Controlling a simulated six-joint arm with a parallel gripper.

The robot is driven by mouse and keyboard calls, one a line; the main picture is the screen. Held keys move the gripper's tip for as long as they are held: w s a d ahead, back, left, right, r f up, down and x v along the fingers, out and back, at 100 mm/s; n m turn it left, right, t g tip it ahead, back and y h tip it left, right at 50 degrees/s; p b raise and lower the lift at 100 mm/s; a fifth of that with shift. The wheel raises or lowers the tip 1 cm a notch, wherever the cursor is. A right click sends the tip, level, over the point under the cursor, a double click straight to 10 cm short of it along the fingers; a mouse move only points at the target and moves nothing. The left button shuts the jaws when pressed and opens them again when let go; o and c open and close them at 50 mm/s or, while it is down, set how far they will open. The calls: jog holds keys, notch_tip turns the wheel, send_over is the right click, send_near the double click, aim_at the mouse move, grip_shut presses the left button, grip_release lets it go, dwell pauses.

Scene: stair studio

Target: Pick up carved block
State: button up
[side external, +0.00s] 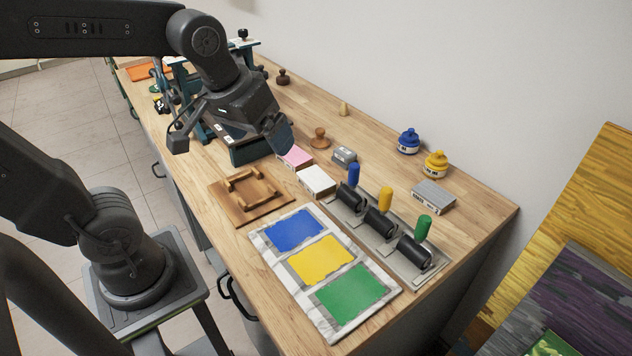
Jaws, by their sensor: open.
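No carving shows clearly at this size, so I cannot tell which block is the carved block. A pink-topped block (295,156) lies just below and right of my gripper. A white block (316,180) sits in front of it, and a small grey block (344,155) lies to its right. A grey slab-like block (433,196) lies farther right. My gripper (280,138) is open, tilted down beside the pink-topped block. Its fingers are mostly hidden by its own body, and I cannot tell whether they touch anything.
Several brayers (380,222) with coloured handles lie on a grey tray. Blue, yellow and green ink patches lie on a sheet (272,262) in front. A wooden board with raised strips (228,210) lies left. Ink jars (409,142) stand behind. A teal press (183,82) stands at the far left.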

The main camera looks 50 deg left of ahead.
jog(key=w+a+f+n+g, duration=0.2)
jog(key=w+a+n, duration=0.3)
jog(key=w, duration=0.4)
jog(key=n+g, duration=0.2)
jog(key=n, duration=0.7)
send_over(316, 178)
notch_tip(316, 178, down, 16)
jog(key=shift+s+a+f, duration=0.1)
jog(key=shift+f, duration=3.1)
jog(key=c, duration=1)
jog(key=shift+r, duration=0.1)
jog(key=shift+c, duration=0.2)
